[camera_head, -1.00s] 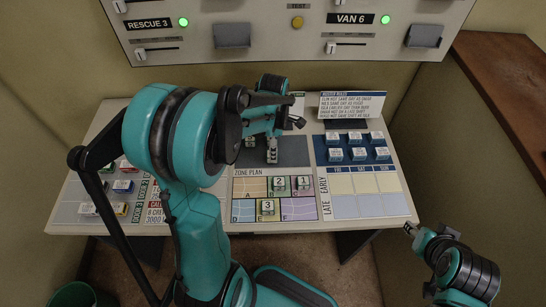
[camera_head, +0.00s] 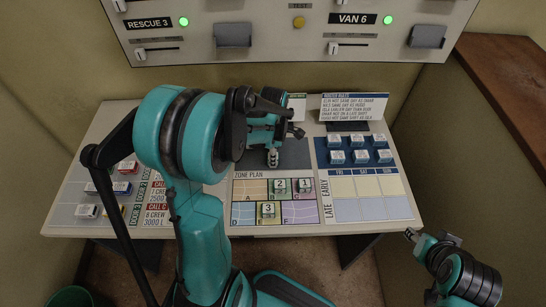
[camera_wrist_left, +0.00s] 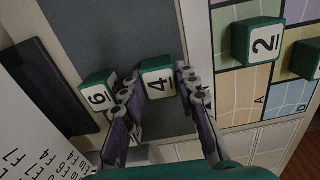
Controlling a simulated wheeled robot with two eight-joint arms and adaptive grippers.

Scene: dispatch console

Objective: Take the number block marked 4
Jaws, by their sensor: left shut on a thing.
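The number block marked 4 (camera_wrist_left: 158,80) is green with a white numbered face. In the left wrist view it sits between the two fingers of my left gripper (camera_wrist_left: 155,94), which is shut on it. In the head view the left gripper (camera_head: 272,157) is low over the dark grey panel behind the zone plan, and the block is hardly visible there. My right gripper (camera_head: 410,234) is off the desk's right front corner, too small to read its fingers.
Block 6 (camera_wrist_left: 98,95) stands close beside the left gripper's finger. Block 2 (camera_head: 280,186), block 1 (camera_head: 304,185) and block 3 (camera_head: 268,209) lie on the zone plan (camera_head: 248,190). Several blue-based blocks stand right, before a posted rules card (camera_head: 352,107).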

